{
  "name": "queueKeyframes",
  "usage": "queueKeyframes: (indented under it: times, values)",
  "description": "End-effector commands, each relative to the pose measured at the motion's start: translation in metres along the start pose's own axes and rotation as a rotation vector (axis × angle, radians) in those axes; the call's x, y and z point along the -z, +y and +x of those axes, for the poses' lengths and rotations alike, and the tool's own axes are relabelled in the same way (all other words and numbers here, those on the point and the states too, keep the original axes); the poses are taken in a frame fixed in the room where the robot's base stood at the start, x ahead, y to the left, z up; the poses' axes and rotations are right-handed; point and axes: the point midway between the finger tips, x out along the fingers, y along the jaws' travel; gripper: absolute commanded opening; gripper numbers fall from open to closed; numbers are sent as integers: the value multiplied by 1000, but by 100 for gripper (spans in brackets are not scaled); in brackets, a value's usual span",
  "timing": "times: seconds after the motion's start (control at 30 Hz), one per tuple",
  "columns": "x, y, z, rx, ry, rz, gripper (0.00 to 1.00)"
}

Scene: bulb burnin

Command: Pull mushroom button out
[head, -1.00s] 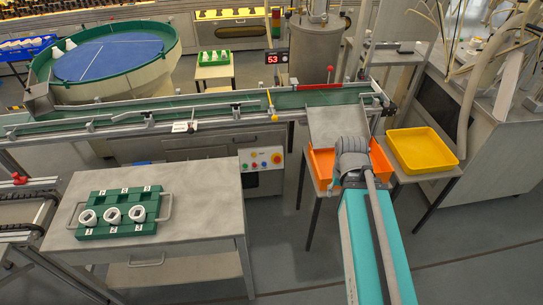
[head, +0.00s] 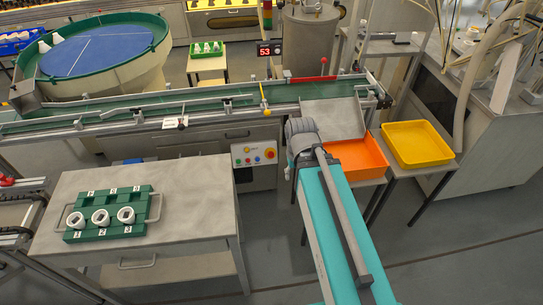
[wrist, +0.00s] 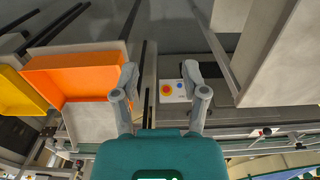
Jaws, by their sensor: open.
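The mushroom button (head: 269,154) is a small red knob on a yellow patch at the right of the grey control panel (head: 240,160), on the front of the conveyor's cabinet. The panel lies beyond the fingertips, and nothing is seen touching the button. In the head view my arm hides the gripper's fingers.
A steel cart (head: 150,180) with a green rack (head: 110,214) of white rings stands left of the panel. An orange bin (head: 357,158) and a yellow tray (head: 420,146) are on the right. The conveyor (head: 190,105) runs above the panel. Floor between cart and bin stand is open.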

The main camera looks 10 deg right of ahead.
Motion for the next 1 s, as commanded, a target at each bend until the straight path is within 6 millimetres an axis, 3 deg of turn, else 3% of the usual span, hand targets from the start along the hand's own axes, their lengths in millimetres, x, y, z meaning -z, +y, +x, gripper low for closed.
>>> queueKeyframes:
  times: [0.03, 0.2, 0.47, 0.63, 1.0]
  values:
    - [0, 0, 0, 0, 0, 0, 63]
    - [5, 0, 4, 1, 4, 1, 90]
    - [38, 0, 32, 13, 34, 10, 90]
    - [78, -14, 63, 27, 73, 22, 90]
    - [176, -11, 132, 63, 172, 51, 90]
